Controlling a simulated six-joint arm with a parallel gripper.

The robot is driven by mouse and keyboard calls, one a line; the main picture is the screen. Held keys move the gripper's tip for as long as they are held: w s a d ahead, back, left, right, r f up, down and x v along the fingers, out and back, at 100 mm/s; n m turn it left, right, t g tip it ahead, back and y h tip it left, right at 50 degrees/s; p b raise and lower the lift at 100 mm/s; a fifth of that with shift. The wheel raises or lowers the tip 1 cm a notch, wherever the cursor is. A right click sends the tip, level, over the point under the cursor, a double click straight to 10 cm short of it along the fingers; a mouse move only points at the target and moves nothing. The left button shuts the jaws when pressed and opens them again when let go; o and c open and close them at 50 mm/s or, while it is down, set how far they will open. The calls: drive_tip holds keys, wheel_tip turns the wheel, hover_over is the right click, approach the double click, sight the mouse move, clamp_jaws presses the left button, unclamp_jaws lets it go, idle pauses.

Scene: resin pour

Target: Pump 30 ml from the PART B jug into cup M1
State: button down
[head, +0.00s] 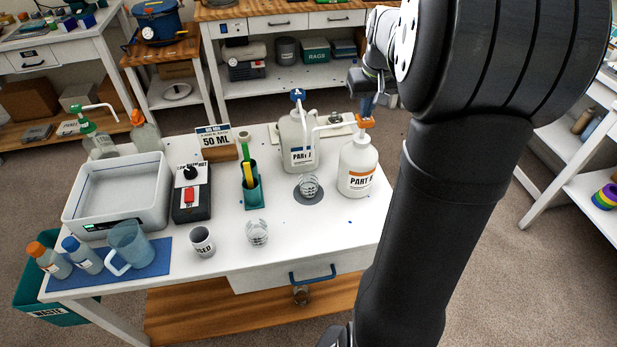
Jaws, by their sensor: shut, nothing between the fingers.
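The PART B jug (357,168) is white with an orange pump head (365,121), at the right of the table. Its label is partly hard to read. Its pale spout points left, towards a clear cup (309,186) on a dark round pad (301,201). Another clear cup (257,232) stands nearer the front. I cannot read which cup is M1, nor any liquid level. My gripper (367,112) is shut and empty, pointing down right over the orange pump head. I cannot tell whether it touches or presses it.
A second jug (297,140) with a blue pump stands left of PART B. A "50 ML" sign (215,142), a teal tool holder (252,192), a black device with a red switch (191,195), a grey tub (118,195) and a USED cup (202,242) fill the left. The front right is clear.

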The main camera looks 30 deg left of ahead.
drive_tip(key=shift+f, duration=1.55)
drive_tip(key=shift+r, duration=1.9)
drive_tip(key=shift+f, duration=1.85)
drive_tip(key=shift+r, duration=0.1)
